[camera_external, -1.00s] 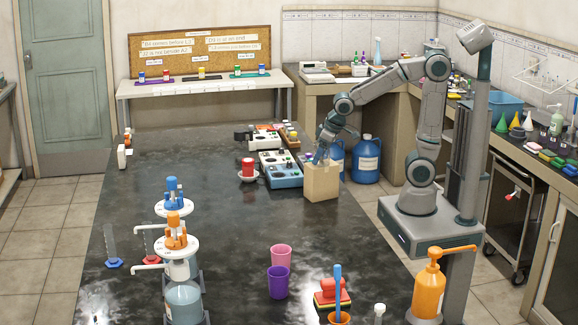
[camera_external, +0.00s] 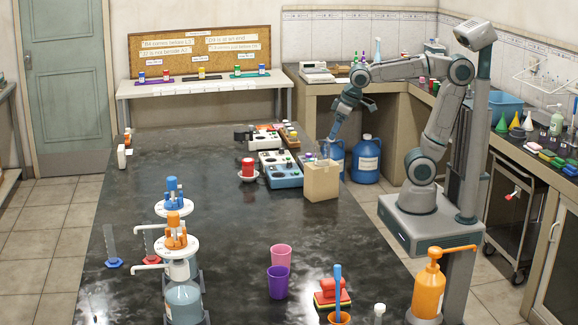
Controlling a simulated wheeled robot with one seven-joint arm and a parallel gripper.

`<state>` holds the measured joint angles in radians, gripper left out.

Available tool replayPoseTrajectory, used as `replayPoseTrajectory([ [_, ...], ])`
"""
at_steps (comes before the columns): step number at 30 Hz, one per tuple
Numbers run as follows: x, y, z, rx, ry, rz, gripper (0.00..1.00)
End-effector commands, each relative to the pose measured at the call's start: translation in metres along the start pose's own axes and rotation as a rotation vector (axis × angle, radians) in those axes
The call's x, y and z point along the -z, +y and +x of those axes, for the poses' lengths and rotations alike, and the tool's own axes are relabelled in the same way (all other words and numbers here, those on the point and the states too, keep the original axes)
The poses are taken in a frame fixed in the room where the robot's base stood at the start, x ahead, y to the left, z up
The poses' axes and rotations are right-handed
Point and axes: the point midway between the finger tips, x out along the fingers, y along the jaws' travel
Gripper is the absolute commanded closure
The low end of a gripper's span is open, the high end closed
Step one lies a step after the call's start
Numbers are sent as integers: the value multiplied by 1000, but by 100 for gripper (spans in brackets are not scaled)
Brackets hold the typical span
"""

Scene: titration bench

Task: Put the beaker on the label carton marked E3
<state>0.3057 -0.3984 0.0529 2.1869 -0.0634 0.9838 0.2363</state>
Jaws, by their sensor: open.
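My gripper (camera_external: 328,152) points down just above the open top of a tan carton or bag (camera_external: 321,182) on the right edge of the black bench. It is open; its fingertips are small, and I cannot make out anything between them. I cannot pick out a beaker for certain. A pink cup (camera_external: 281,256) and a purple cup (camera_external: 278,282) stand upright at the front of the bench, far from my gripper. No marking E3 is readable on anything. What is inside the tan carton is hidden.
Dispensers (camera_external: 177,240) stand at the front left, an orange pump bottle (camera_external: 429,290) at the front right. The bench's middle is clear (camera_external: 230,215).

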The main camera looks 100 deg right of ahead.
Motion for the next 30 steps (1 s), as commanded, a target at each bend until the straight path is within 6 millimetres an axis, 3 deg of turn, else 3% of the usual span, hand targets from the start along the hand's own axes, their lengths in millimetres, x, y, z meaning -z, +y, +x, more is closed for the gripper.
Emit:
replayPoseTrajectory([
  [6, -75, -36, 32, 85, -76, -264, 26],
  [9, -104, -44, 43, 116, -103, -359, 26],
  [12, -121, -48, 49, 134, -118, -417, 26],
  [30, -126, -48, 51, 139, -123, -434, 26],
])
